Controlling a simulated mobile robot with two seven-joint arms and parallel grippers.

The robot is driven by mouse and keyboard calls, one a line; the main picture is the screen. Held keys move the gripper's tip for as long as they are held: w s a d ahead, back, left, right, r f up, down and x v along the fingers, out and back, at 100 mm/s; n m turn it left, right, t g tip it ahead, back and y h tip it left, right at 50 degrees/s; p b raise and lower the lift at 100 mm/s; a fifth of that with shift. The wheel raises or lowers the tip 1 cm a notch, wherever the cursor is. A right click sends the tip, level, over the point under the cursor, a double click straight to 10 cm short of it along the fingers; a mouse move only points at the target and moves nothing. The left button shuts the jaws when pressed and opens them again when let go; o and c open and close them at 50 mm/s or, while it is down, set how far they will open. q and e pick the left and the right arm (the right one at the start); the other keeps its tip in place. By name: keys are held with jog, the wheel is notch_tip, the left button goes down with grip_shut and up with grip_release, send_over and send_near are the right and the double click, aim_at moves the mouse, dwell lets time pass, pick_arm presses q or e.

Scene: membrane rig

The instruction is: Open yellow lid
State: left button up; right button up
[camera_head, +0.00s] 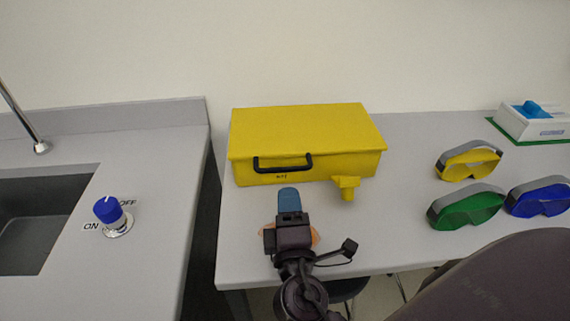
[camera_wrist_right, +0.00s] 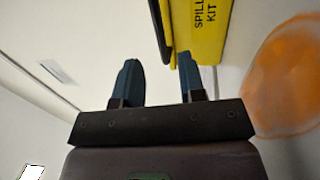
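The yellow box (camera_head: 350,163) stands on the grey bench with its yellow lid (camera_head: 305,130) shut. A black handle (camera_head: 283,163) is on its front. My right gripper (camera_head: 288,192) is in front of the box, below the handle in the picture. In the right wrist view, its two blue fingers (camera_wrist_right: 160,82) are apart with nothing between them. The yellow box (camera_wrist_right: 207,30), lettered "SPILL KIT", and the black handle (camera_wrist_right: 166,28) show just beyond the fingertips. I cannot tell whether a finger touches the handle. My left gripper is not in view.
A small yellow fitting (camera_head: 346,186) sits at the box's lower front right. Yellow (camera_head: 468,163), green (camera_head: 466,209) and blue goggles (camera_head: 540,199) lie to the right. A sink (camera_head: 40,220) and blue knob (camera_head: 108,209) are left, across a gap between benches.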

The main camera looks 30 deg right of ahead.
aim_at(284, 167)
jog(key=p+x, duration=0.2)
jog(key=x, duration=0.4)
jog(key=shift+w+d+r, duration=0.15)
jog(key=shift+w+r, duration=0.05)
jog(key=shift+w, duration=0.15)
jog(key=shift+w+d, duration=0.3)
jog(key=shift+w, duration=0.35)
grip_shut()
